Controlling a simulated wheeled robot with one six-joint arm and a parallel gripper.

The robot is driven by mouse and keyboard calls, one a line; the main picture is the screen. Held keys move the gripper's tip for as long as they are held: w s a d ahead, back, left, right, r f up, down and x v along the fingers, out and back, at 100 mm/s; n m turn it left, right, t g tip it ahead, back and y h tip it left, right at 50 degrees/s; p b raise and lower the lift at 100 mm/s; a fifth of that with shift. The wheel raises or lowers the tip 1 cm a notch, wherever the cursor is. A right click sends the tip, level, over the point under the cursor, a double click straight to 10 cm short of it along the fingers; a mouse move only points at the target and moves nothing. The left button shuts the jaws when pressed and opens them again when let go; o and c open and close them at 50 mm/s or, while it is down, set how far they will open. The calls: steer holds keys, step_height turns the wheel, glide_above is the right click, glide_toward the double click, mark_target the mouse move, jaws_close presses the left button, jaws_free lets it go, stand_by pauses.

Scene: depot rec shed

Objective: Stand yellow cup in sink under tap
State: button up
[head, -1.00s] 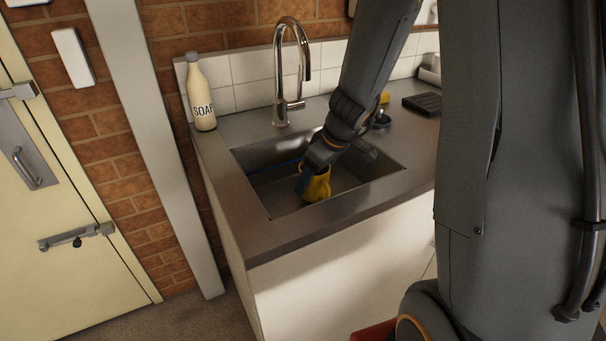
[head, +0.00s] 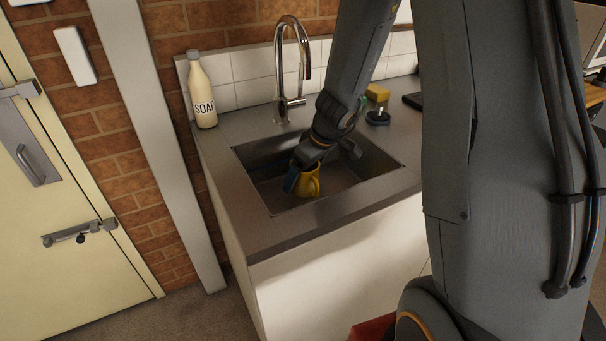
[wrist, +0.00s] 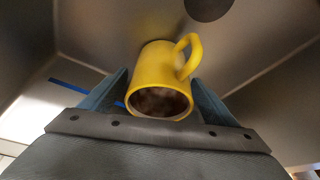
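The yellow cup (head: 309,183) is inside the sink basin (head: 262,193), near its front left part in the head view. In the wrist view the cup (wrist: 158,72) has its mouth toward the camera and its handle at the upper right; its inside is dark and mottled. My gripper (wrist: 161,82) has one blue finger on each side of the cup, close against its walls, and looks shut on it. I cannot tell whether the cup's base touches the sink floor. The chrome tap (head: 281,65) arches over the back of the sink.
A soap bottle (head: 202,92) stands on the counter at the back left. A dark round drain (wrist: 208,6) and a blue strip (wrist: 70,86) show in the basin. Sink walls surround my gripper.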

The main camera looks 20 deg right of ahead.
steer(key=shift+r, duration=0.1)
steer(key=shift+r+p, duration=0.25)
steer(key=shift+p, duration=0.1)
steer(key=v, duration=1.1)
steer(key=shift+s+r, duration=0.2)
steer(key=shift+r, duration=0.05)
steer(key=shift+d, duration=0.15)
